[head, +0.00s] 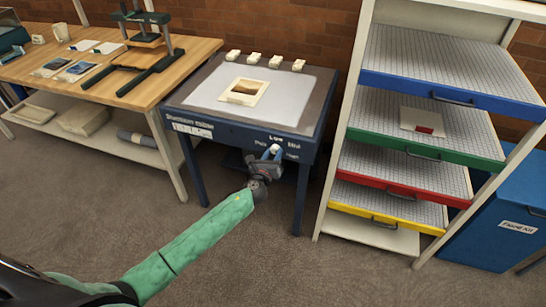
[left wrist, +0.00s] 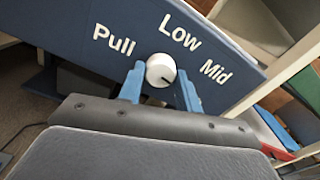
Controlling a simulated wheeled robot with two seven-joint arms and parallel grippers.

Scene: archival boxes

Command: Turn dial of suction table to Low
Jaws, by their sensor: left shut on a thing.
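The suction table (head: 215,128) is dark blue with a pale grey top, and its dial is on the right of the front panel. The white round dial (left wrist: 160,68) shows in the left wrist view, below labels reading Pull, Low and Mid. A small dark mark shows toward the lower right of its face; I cannot tell clearly which label it points to. My left gripper (head: 268,155) reaches the front panel. Its blue fingers (left wrist: 160,88) are on either side of the dial, shut on it. My right gripper is not in view.
A framed sheet (head: 244,92) and several small white blocks (head: 265,60) lie on the suction table. A rack with coloured trays (head: 425,155) stands close on the right, with a blue bin (head: 495,225) beyond. A wooden workbench (head: 100,75) stands left. The floor in front is clear.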

